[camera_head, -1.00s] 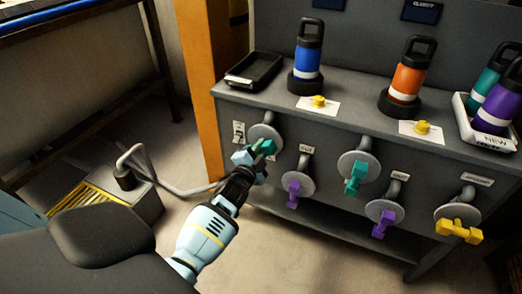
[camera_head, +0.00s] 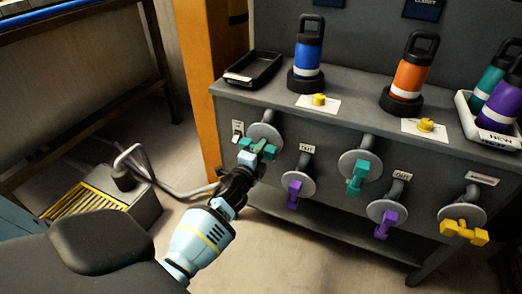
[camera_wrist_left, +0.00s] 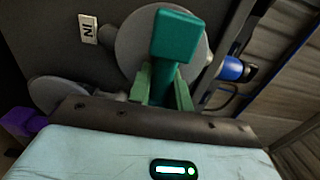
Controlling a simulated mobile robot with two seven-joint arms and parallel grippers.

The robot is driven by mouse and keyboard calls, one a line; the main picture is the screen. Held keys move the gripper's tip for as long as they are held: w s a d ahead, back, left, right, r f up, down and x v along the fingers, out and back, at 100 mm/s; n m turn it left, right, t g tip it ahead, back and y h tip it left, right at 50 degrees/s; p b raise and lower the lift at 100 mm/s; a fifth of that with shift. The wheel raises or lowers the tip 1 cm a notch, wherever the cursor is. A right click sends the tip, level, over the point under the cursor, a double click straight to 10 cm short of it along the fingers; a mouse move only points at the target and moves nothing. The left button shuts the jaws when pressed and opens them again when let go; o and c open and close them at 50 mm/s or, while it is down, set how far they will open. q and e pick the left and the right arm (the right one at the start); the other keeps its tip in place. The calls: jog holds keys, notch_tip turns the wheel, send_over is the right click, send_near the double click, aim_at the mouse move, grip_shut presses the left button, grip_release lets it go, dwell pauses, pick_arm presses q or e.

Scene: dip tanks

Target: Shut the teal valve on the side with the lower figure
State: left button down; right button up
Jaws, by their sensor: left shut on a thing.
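My left gripper (camera_head: 257,153) is at the left teal valve (camera_head: 268,148) on the front of the grey bench and is shut on its handle. In the left wrist view the teal handle (camera_wrist_left: 175,38) stands up between the fingers, in front of a round grey flange; a label beside it reads IN. In the head view this handle lies roughly crosswise, partly hidden by my gripper. The other teal valve (camera_head: 357,177) is to the right, with its handle hanging down. The display panels (camera_head: 421,9) are cut off at the top; no figure can be read. My right gripper is out of view.
Purple valves (camera_head: 294,190) and a yellow valve (camera_head: 463,230) share the bench front. A blue bottle (camera_head: 309,50), an orange bottle (camera_head: 408,70), a black tray (camera_head: 250,70) and a white tray (camera_head: 470,128) stand on top. An orange post (camera_head: 208,80) is close left.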

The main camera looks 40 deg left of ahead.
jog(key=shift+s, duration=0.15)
pick_arm(q)
jog(key=c, duration=1.3)
grip_release()
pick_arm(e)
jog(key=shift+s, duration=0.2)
pick_arm(q)
jog(key=p+v, duration=0.1)
jog(key=v, duration=0.7)
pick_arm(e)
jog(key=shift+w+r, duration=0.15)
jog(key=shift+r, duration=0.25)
pick_arm(q)
jog(key=shift+f, duration=0.1)
